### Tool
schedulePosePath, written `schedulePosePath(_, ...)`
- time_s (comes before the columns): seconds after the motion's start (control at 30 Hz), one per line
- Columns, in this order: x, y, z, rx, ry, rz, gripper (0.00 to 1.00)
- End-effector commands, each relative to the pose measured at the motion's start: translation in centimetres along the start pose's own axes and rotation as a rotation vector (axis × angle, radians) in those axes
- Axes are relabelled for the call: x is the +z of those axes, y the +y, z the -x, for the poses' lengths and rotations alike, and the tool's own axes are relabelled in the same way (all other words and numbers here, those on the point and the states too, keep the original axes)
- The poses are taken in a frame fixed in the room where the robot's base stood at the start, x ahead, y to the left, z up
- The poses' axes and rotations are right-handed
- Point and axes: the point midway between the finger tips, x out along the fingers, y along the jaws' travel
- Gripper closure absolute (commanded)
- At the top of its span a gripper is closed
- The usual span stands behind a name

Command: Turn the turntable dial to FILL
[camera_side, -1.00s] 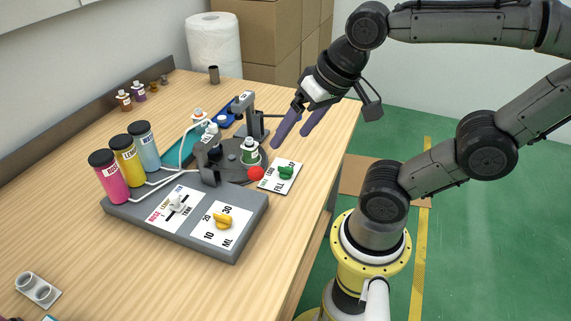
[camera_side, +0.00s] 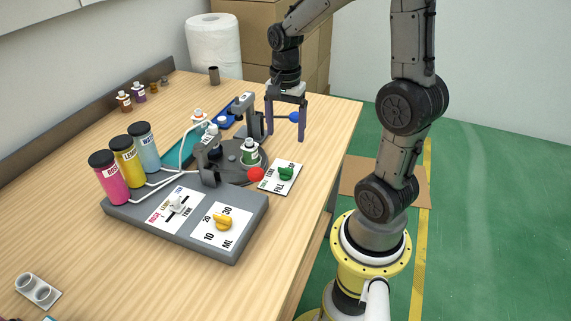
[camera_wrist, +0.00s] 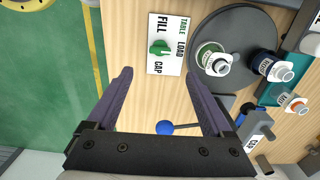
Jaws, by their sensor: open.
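The green dial (camera_side: 286,173) sits on a white label card (camera_side: 272,183) at the right edge of the bench, beside the dark turntable (camera_side: 229,147). In the wrist view my fingertips (camera_wrist: 158,75) lie either side of the dial's line, short of the card. A green bottle (camera_wrist: 212,58) stands on the turntable.
A blue-ball lever (camera_wrist: 164,127) shows between my fingers in the wrist view. A red ball (camera_side: 255,174) is close left of the card. The capping post (camera_side: 244,108) and grey dosing console (camera_side: 170,222) stand to the left.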

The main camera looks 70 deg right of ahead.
Motion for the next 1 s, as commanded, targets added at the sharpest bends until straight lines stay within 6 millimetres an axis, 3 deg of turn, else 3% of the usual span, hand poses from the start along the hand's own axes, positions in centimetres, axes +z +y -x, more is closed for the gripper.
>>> schedulePosePath(0.3, 0.1, 0.2, -6.4, 0.006, -0.004, 0.002, 0.15)
schedulePosePath(0.5, 0.1, 0.1, -9.6, 0.004, -0.002, 0.002, 0.15)
schedulePosePath(0.7, 0.1, 0.1, -11.3, 0.002, -0.001, 0.003, 0.15)
schedulePosePath(1.0, 0.1, 0.0, -11.5, -0.001, 0.001, 0.002, 0.15)
